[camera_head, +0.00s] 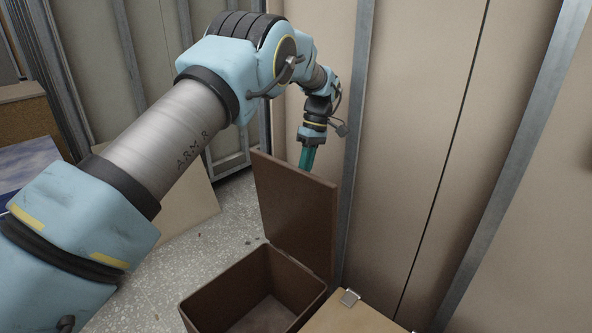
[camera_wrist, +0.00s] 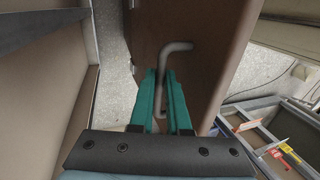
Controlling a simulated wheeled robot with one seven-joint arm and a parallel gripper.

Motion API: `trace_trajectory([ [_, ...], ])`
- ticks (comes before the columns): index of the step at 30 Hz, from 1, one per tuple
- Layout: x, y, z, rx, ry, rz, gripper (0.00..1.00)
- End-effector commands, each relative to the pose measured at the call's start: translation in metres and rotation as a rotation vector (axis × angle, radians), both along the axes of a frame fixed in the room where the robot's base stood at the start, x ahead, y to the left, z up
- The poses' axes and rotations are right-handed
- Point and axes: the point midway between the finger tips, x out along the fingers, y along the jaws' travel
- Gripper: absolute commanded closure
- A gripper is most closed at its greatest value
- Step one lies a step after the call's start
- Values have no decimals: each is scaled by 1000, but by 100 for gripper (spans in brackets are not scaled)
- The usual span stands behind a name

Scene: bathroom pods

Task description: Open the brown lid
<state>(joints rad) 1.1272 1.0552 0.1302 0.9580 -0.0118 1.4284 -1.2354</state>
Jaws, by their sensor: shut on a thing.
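The brown lid (camera_head: 296,212) stands upright at the back edge of the brown box (camera_head: 240,287), whose top is open and whose inside looks empty. My gripper (camera_head: 306,158) is behind the raised lid in the head view, and its fingertips are partly hidden by it. In the wrist view my gripper (camera_wrist: 163,100) has its green fingers shut around a grey bent handle (camera_wrist: 176,48) on the face of the brown lid (camera_wrist: 205,60).
A panelled wall (camera_head: 430,130) with metal posts stands close on the right. Speckled floor (camera_head: 235,205) is clear left of the lid. A grey tray with coloured items (camera_wrist: 270,130) shows in the wrist view.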

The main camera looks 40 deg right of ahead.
Motion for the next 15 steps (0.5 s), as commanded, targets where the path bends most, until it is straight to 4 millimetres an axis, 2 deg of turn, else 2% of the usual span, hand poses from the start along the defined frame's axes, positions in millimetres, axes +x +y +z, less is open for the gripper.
trace_trajectory([
  [1, -4, 0, -7, 6, 8, -2, 100],
  [10, -4, 0, -7, 6, 9, -2, 100],
  [11, -4, 0, -7, 6, 9, -2, 82],
  [15, -3, 0, -5, 5, 7, -1, 66],
])
